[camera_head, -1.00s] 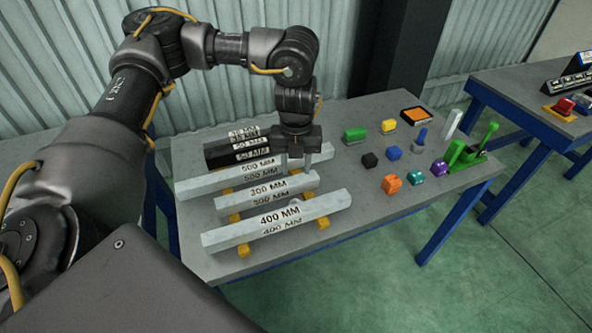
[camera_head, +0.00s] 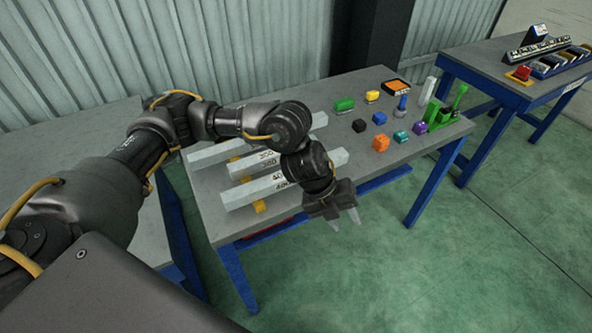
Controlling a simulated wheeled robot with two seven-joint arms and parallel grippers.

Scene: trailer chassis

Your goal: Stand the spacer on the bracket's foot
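Several grey-white spacer bars lie on the table: a back bar (camera_head: 208,155), a middle bar (camera_head: 241,167) and a front bar (camera_head: 243,193). Parts of their printed lengths are covered by my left arm. My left gripper (camera_head: 344,221) hangs past the front edge of the table, to the right of the front bar's label. Its two fingers point down, apart, with nothing visible between them. I cannot pick out a bracket or its foot for certain. My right gripper is not in view.
The table (camera_head: 340,135) holds small coloured blocks, a blue peg (camera_head: 402,103), a white upright post (camera_head: 428,90) and a green clamp (camera_head: 445,110) on the right. Yellow rests (camera_head: 260,206) support the bars. Another table (camera_head: 490,62) with bins stands at right. Green floor (camera_head: 400,280) is clear in front.

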